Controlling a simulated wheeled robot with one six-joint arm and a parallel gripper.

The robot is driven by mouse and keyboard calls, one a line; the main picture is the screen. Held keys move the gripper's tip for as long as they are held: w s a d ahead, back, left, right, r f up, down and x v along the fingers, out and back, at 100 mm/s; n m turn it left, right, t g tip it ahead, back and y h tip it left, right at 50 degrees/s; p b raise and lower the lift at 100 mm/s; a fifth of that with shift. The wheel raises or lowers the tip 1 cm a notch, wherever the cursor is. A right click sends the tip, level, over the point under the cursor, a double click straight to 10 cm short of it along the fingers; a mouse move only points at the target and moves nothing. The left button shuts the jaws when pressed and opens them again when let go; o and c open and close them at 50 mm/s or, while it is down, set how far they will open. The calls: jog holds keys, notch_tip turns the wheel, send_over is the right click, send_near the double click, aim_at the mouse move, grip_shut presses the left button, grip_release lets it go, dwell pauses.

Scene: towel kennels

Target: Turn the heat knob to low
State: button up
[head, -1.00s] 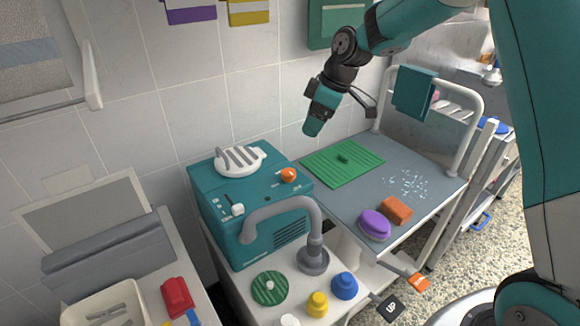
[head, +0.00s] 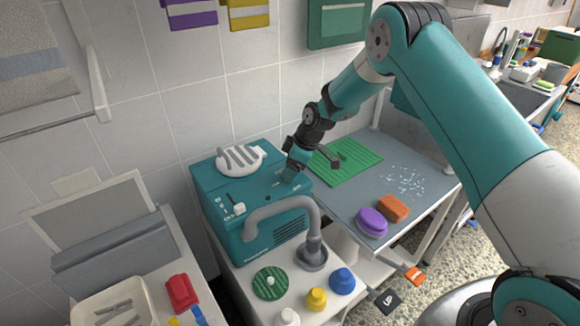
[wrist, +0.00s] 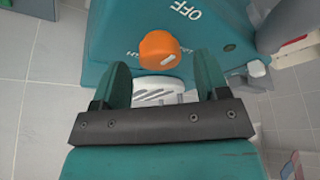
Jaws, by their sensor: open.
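The heat knob (wrist: 158,50) is an orange round knob with a white mark, on the teal dryer box (head: 225,190). In the wrist view the word OFF and part of another label show beside it. My gripper (wrist: 158,78) is open, with one finger to each side and the knob just beyond the fingertips, not held. In the head view my gripper (head: 291,172) is over the right part of the box top and hides the knob.
A grey hose (head: 275,207) curves in front of the box. A white striped vent (head: 240,159) is on its top, and a white slider (head: 238,209) on its front. A table with a green mat (head: 345,160), purple brush (head: 372,222) and orange block (head: 393,207) stands right.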

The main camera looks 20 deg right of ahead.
jog(key=shift+w+a+f, duration=0.1)
jog(key=shift+a+f, duration=0.15)
jog(key=shift+f, duration=0.45)
jog(key=c, duration=0.9)
